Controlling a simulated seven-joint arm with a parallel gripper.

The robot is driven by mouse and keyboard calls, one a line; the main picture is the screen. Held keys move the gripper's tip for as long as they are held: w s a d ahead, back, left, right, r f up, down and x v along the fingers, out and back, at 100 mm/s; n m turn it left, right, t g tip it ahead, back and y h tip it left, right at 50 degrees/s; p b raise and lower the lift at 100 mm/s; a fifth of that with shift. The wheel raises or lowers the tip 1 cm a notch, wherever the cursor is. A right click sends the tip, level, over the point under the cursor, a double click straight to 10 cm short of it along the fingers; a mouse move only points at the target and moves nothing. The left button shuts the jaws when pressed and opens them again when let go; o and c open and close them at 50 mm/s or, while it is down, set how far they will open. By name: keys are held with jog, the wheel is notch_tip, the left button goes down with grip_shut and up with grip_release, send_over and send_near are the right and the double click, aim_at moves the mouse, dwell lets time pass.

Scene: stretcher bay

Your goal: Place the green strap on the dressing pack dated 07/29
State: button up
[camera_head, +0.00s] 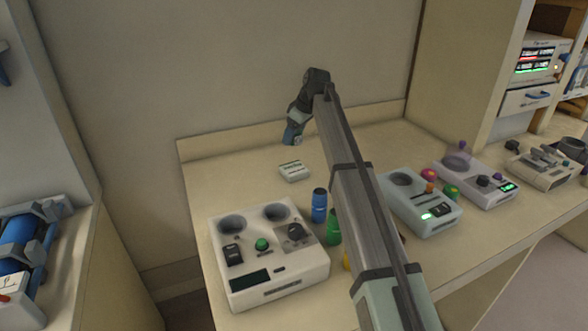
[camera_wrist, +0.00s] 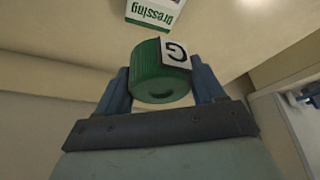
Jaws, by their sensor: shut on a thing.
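The green strap (camera_wrist: 152,72) is a ribbed green roll with a white tag lettered "G". In the wrist view it sits between the two blue fingers of my gripper (camera_wrist: 164,82), which is shut on it. In the head view my gripper (camera_head: 293,137) hangs above the back of the counter, pointing down, and the strap is mostly hidden there. The dressing pack (camera_head: 294,171) is a small white box with a green band, lying on the counter just in front of and below my gripper. It also shows at the top of the wrist view (camera_wrist: 153,12), apart from the strap. Its date is not readable.
A white device with two wells (camera_head: 270,281) stands in front of the pack. A blue cylinder (camera_head: 319,205) and a green cylinder (camera_head: 333,229) stand beside it, near my arm. More devices (camera_head: 422,205) stand to the right. The counter around the pack is clear.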

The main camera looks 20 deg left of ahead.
aim_at(301, 143)
jog(key=shift+f+m, duration=0.2)
jog(key=shift+m, duration=0.1)
notch_tip(301, 143, down, 10)
jog(key=shift+r, duration=0.15)
dwell(0.5)
jog(key=o, duration=1.1)
jog(key=shift+c, duration=0.2)
jog(key=v, duration=1.2)
